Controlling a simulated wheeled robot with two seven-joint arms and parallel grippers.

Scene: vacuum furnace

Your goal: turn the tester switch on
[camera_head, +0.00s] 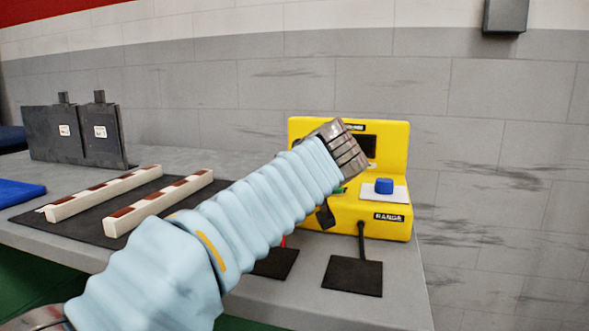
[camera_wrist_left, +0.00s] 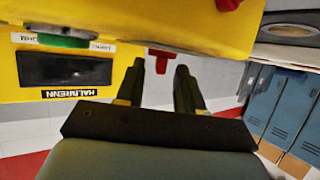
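The yellow tester (camera_head: 385,215) stands on the bench at the right in the head view. It has a dark display, a blue knob (camera_head: 384,186) on a white plate and a RANGE label. A green part (camera_wrist_left: 62,40) sits beside the display in the wrist view; only a sliver shows in the head view. My left gripper (camera_wrist_left: 162,66) is in front of the tester, its two dark fingers apart with a gap between them. A small red part (camera_wrist_left: 158,56) shows by the fingertips; I cannot tell whether they touch it. My arm hides the tester's left side. My right gripper is out of view.
Black pads (camera_head: 353,276) with leads lie before the tester. Two cream and brown bars (camera_head: 160,202) rest on a dark mat to the left. Dark panels (camera_head: 75,133) stand behind them. The wall is close behind the bench. Blue lockers (camera_wrist_left: 285,110) show in the wrist view.

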